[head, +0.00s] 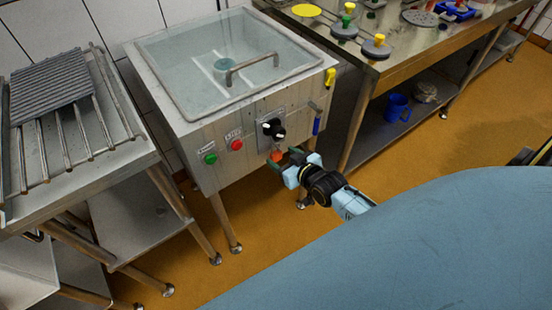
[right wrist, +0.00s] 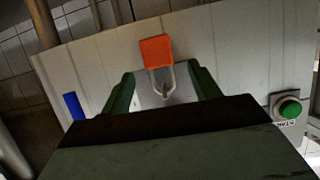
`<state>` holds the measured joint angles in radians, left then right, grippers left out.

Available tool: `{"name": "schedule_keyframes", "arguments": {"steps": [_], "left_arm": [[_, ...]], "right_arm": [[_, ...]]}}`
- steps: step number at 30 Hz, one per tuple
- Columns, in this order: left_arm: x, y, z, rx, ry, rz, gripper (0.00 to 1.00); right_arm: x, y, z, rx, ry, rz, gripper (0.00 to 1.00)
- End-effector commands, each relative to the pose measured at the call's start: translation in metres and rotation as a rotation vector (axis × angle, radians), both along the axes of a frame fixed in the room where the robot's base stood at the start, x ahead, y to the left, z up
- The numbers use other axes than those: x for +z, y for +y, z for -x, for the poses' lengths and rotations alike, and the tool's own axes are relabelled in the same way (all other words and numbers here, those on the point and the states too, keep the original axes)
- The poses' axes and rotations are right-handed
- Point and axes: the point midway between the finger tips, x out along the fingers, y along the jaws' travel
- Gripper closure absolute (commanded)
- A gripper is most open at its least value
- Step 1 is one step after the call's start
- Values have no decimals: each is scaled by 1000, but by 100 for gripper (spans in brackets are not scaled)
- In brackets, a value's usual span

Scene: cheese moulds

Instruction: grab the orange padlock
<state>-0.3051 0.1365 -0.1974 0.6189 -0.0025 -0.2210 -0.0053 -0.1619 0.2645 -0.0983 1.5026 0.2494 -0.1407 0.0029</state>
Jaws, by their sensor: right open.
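The orange padlock (head: 276,156) hangs by its shackle on the front of the steel vat (head: 215,165), below a black rotary switch. In the right wrist view the padlock's orange body (right wrist: 157,50) and metal shackle show against the panel. My right gripper (head: 285,159) is open in front of the panel. Its two green fingers (right wrist: 161,76) show on either side of the shackle in the wrist view, with the orange body beyond the tips. I cannot tell the depth exactly; no contact shows. My left gripper is not in view.
The vat front also carries a green button (head: 210,159), a red button (head: 236,145), the black switch (head: 272,128) and a blue valve handle (head: 316,126). A yellow handle (head: 330,78) is above. A steel table (head: 400,70) stands right, a rack (head: 85,150) left.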

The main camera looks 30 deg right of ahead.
Motion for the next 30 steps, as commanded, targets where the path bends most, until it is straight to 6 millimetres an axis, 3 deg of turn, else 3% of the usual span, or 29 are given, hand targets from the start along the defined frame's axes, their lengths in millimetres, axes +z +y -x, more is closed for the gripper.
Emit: {"name": "schedule_keyframes", "arguments": {"steps": [2,5,9,19,30], "left_arm": [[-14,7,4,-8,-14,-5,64],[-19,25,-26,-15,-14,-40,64],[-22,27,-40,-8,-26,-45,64],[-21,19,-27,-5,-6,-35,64],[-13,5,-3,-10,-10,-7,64]], "right_arm": [[-10,-1,-10,-1,-3,1,38],[-14,0,-18,-1,-3,1,38],[-19,1,-24,-1,-1,1,38],[-18,1,-27,-1,-1,0,38],[-19,1,-27,-1,-1,1,85]]}}
